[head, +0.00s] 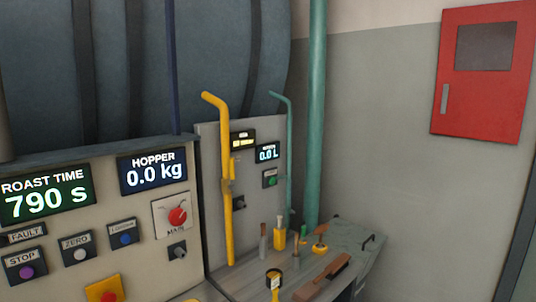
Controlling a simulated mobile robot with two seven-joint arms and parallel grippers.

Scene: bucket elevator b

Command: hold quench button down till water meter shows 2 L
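A small dark meter with a cyan reading of 0.0 L (267,153) sits on the grey panel in the middle of the head view. Its label is too small to read clearly. Below it is a small dark plate with a green button (270,178); its label is too small to read, so I cannot tell for sure that it is the quench button. Nothing touches this button. Neither of my grippers shows in the view.
A yellow pipe (226,185) and a teal pipe (289,155) flank the meter. A bench (320,262) with several handled tools stands below. Left, a console (130,268) shows roast time 790 s and hopper 0.0 kg. A red cabinet (484,112) hangs right.

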